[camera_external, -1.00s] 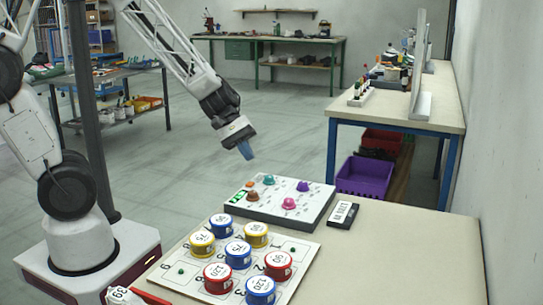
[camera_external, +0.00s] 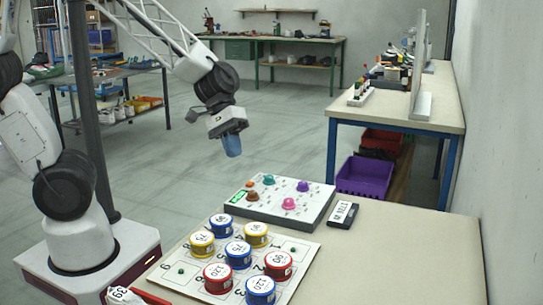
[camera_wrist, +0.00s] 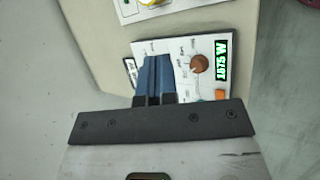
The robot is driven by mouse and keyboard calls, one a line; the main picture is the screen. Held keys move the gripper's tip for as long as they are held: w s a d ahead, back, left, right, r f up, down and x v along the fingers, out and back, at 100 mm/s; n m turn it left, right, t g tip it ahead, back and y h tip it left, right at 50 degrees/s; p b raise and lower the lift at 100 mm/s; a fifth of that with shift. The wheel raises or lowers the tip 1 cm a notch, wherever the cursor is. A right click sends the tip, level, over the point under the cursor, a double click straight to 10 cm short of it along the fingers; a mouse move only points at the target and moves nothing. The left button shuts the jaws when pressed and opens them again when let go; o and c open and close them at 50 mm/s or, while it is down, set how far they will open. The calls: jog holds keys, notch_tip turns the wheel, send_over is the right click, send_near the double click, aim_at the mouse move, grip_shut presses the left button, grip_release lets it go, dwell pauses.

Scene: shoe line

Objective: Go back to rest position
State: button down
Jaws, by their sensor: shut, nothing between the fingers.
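My gripper (camera_external: 232,146) hangs in the air in the external view, above and to the left of the white control panel, apart from everything. Its blue fingers (camera_wrist: 155,78) are closed together and empty in the wrist view. The control panel (camera_external: 262,211) lies on the near table and carries brown, teal, purple and pink knobs, an orange button and a lit green display. In the wrist view the fingers overlap part of the panel (camera_wrist: 216,47), and the brown knob (camera_wrist: 199,64) and the green display (camera_wrist: 222,61) show beside them.
On the near table (camera_external: 400,262), a white numbered board (camera_external: 175,278) holds several blue, yellow and red round tins. A small dark display box (camera_external: 342,215) sits right of the panel. A workbench (camera_external: 440,105) with a purple bin (camera_external: 364,176) beneath stands behind. The table's right side is clear.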

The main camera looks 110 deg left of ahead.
jog(key=s+d+r+m+g+y, duration=0.1)
jog(key=s+d+r+m, duration=0.2)
jog(key=d, duration=0.4)
jog(key=s+d+r+m+g+y, duration=0.1)
jog(key=s+d+r+m+y, duration=0.1)
jog(key=s+d+r+m, duration=0.2)
jog(key=s+d+r+m+g+y, duration=0.1)
jog(key=s+d+r+m, duration=0.2)
jog(key=d+m, duration=0.6)
jog(key=shift+s+d+r+y, duration=0.15)
jog(key=shift+d+r+y, duration=0.25)
jog(key=shift+d+r, duration=0.7)
jog(key=shift+a+r, duration=0.25)
